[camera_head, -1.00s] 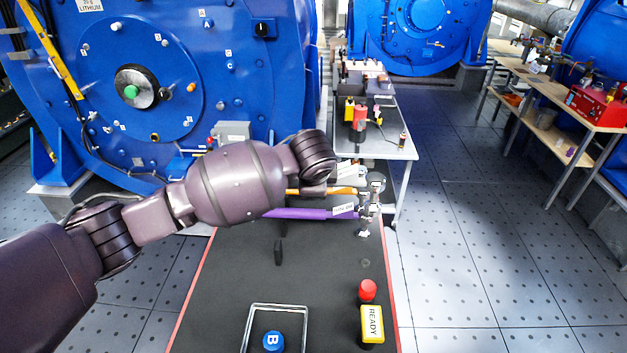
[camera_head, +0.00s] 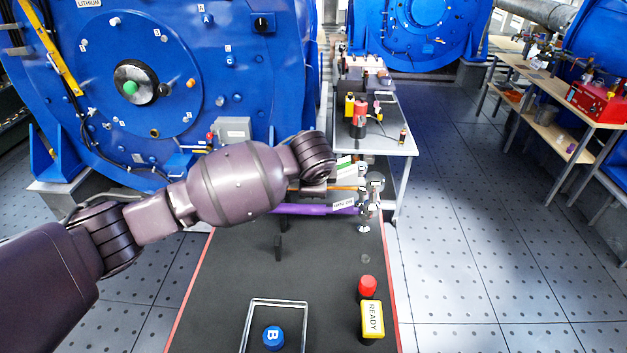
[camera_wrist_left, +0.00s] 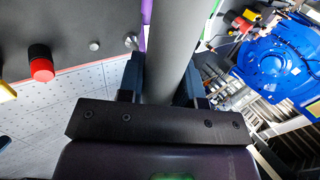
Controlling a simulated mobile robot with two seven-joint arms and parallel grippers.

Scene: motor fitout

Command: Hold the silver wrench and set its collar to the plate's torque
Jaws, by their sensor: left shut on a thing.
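My left gripper (camera_wrist_left: 160,82) is shut on a thick grey shaft (camera_wrist_left: 172,45), seen in the left wrist view running away between its two fingers. It looks like the silver wrench's handle; its collar and scale cannot be made out. In the head view my own wrist hides the gripper and most of what it holds. A white and green label (camera_head: 344,168) shows just right of that wrist. A purple-handled wrench (camera_head: 300,209) and an orange handle (camera_head: 343,188) lie behind, by metal heads and a stand (camera_head: 372,192). A white plate (camera_head: 88,3) on the blue motor is cut off.
The black-topped bench (camera_head: 225,290) carries a red button (camera_head: 367,286), a yellow READY block (camera_head: 372,320), and a metal frame (camera_head: 249,325) around a blue B knob (camera_head: 273,339). A blue motor (camera_head: 190,120) stands at left, and a side table (camera_head: 398,140) behind. The bench's middle is mostly clear.

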